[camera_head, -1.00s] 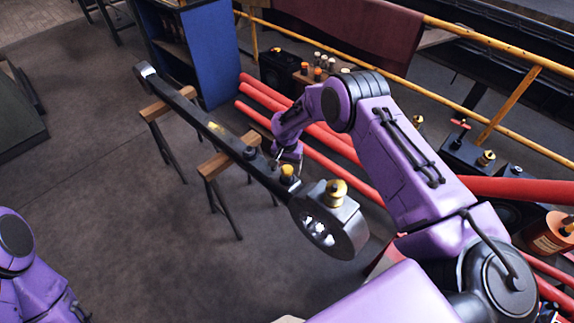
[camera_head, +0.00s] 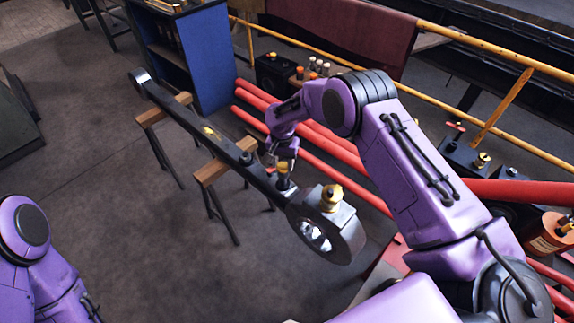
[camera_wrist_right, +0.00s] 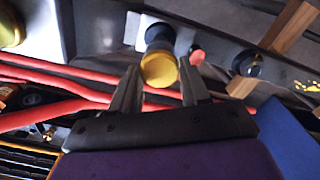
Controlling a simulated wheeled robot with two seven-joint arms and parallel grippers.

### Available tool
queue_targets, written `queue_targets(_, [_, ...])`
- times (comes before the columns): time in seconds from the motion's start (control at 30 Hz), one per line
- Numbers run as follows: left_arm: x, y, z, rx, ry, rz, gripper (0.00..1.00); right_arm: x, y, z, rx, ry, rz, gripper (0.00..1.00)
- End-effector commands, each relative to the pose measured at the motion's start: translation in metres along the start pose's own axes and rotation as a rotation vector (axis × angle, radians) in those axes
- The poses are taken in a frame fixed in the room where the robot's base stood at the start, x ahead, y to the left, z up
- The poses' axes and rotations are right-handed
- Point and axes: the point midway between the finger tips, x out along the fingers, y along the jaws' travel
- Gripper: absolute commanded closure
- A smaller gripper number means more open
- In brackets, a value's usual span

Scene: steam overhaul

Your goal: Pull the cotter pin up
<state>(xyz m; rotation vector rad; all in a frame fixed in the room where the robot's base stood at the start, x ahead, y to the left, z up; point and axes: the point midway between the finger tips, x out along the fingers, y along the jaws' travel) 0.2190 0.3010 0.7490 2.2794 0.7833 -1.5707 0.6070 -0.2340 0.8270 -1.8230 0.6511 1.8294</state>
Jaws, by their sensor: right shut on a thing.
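A long dark connecting rod (camera_head: 190,122) lies across two trestles, its round big end (camera_head: 330,232) toward me. A yellow-headed piece with a dark body, which I take for the cotter pin (camera_head: 283,167), stands on the rod just before the big end. My right gripper (camera_head: 283,152) reaches over the rod from the right and is shut on this yellow head. In the right wrist view the yellow head (camera_wrist_right: 159,70) sits between the fingertips (camera_wrist_right: 158,84). I cannot tell whether the pin is raised. My left gripper is out of view; only part of my left arm shows.
A brass cup (camera_head: 331,197) stands on the big end, close to the gripper. A dark fitting (camera_head: 246,158) sits farther along the rod. Red pipes (camera_head: 305,150) and a yellow railing (camera_head: 500,110) run behind. Floor left of the rod is clear.

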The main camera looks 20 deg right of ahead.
Motion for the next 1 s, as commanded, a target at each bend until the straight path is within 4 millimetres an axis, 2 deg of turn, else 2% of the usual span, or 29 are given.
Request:
queue_targets(0.03, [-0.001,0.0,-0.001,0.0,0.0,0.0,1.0,-0.006,-0.001,-0.002,-0.002,0.005,-0.003,1.0])
queue_targets(0.27, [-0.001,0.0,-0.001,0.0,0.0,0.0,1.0,-0.006,-0.001,-0.004,0.001,0.008,-0.006,1.0])
queue_targets(0.3, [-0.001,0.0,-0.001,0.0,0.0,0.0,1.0,-0.006,-0.001,-0.004,0.001,0.008,-0.006,0.44])
queue_targets(0.37, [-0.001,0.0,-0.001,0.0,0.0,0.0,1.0,-0.006,-0.001,-0.004,0.001,0.007,-0.005,0.28])
queue_targets(0.7, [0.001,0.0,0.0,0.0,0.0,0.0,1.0,-0.008,0.0,-0.002,0.001,0.004,-0.004,0.28])
queue_targets(0.77, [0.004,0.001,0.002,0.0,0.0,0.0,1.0,-0.017,-0.001,-0.002,0.001,0.006,-0.005,0.28])
queue_targets(1.0, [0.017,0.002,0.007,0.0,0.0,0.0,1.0,-0.073,0.0,-0.002,0.001,0.008,-0.007,0.28])
